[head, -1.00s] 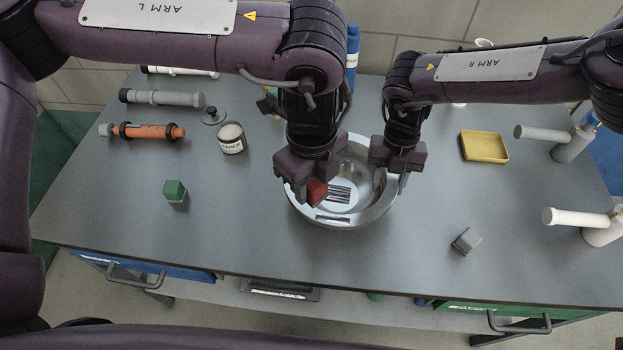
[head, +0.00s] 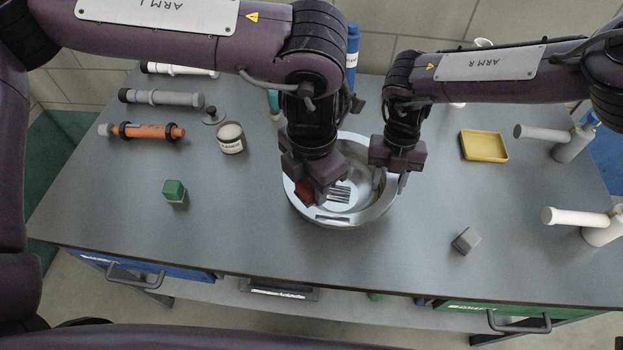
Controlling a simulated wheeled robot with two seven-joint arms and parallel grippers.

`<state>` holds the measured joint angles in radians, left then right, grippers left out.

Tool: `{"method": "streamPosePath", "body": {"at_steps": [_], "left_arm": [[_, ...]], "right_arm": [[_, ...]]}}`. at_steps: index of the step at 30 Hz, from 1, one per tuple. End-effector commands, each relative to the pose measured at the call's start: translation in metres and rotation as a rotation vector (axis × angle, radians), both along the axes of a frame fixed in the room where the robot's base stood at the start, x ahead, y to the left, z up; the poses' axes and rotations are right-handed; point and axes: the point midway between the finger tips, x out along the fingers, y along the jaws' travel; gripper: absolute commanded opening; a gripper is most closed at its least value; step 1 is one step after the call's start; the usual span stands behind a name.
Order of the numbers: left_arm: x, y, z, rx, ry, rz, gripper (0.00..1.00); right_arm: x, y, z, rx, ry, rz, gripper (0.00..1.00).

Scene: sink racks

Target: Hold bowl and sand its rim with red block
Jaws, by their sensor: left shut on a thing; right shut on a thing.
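A shiny metal bowl (head: 352,213) stands upright on the grey table in the middle of the head view. My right gripper (head: 391,182) is shut on the bowl's right rim. My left gripper (head: 306,192) is shut on the red block (head: 304,190) and holds it at the left side of the bowl's rim. The fingers cover much of the block, and I cannot tell whether it touches the rim. The far part of the bowl is partly hidden behind both grippers.
A green block (head: 174,191) and a white labelled jar (head: 230,138) stand left of the bowl. A grey block (head: 466,241) and a yellow tray (head: 484,146) lie to the right. Pipe pieces, one orange (head: 150,132), lie back left. The table front left is clear.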

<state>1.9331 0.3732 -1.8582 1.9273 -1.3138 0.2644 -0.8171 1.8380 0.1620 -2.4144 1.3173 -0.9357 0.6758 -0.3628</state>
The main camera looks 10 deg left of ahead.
Motion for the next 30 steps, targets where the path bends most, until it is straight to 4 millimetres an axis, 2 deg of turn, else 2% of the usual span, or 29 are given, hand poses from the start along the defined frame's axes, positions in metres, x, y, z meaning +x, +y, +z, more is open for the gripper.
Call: {"method": "streamPosePath", "body": {"at_steps": [8,26,27,28,30], "left_arm": [[0.000,0.000,-0.018,0.001,0.002,-0.002,0.17],[-0.001,0.000,-0.076,0.001,0.004,0.000,0.17],[0.000,0.000,-0.082,0.001,0.003,-0.001,0.17],[0.000,-0.005,-0.077,-0.001,-0.002,-0.003,0.18],[0.000,-0.012,-0.080,0.000,0.000,-0.002,0.14]], "right_arm": [[-0.001,0.000,-0.001,-0.002,0.003,0.001,0.18],[-0.001,0.000,-0.001,-0.002,0.003,0.001,0.18],[-0.001,0.000,-0.001,-0.002,0.003,0.001,0.18],[-0.001,0.000,-0.001,-0.002,0.003,0.001,0.18],[-0.001,0.000,-0.001,-0.002,0.003,0.001,0.18]]}}
